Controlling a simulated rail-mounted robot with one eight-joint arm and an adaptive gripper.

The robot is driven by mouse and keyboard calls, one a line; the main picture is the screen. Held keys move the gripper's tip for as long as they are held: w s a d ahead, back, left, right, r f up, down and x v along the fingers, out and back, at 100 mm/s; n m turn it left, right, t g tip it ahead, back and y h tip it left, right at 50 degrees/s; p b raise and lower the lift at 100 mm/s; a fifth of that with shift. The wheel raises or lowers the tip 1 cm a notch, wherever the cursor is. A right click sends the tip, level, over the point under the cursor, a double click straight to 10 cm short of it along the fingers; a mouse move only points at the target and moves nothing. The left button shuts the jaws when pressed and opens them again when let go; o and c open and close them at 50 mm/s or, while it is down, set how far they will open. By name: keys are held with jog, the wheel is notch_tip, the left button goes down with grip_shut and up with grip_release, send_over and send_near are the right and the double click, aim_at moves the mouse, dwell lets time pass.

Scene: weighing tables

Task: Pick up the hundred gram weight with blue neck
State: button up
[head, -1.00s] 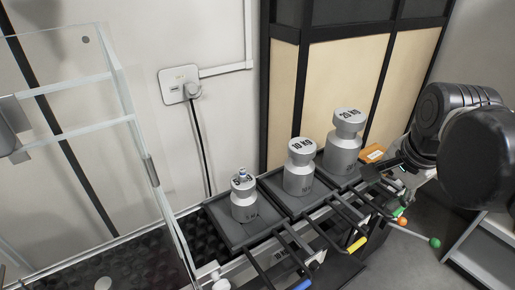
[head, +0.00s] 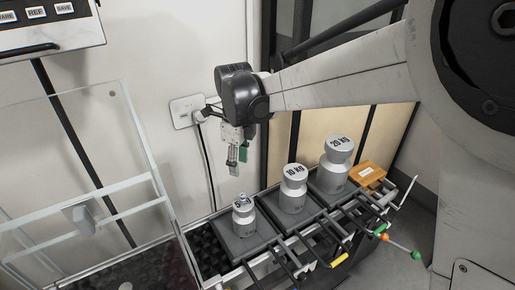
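A tiny weight with a bluish neck (head: 242,198) stands on top of the leftmost large grey weight (head: 244,220) in the head view. It is too small for its marking to be read. My gripper (head: 237,160) hangs fingers down above it, a short way up and slightly to the left, apart from it. I see the fingers nearly edge-on, so their opening is unclear. Nothing shows held between them.
A 10 KG weight (head: 292,188) and a 20 KG weight (head: 336,165) stand on dark trays to the right. An orange box (head: 367,172) lies beyond them. Handles with a yellow grip (head: 339,260) stick out in front. A glass enclosure (head: 85,190) stands left.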

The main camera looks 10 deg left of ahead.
send_over(242, 195)
jog(key=f, duration=0.8)
jog(key=shift+s+a+f, duration=0.2)
jog(key=shift+a+f, duration=0.05)
jog(key=f, duration=0.4)
jog(key=shift+w+d+f, duration=0.2)
jog(key=shift+w+d, duration=0.1)
jog(key=shift+w, duration=0.05)
jog(key=shift+f, duration=0.5)
grip_shut()
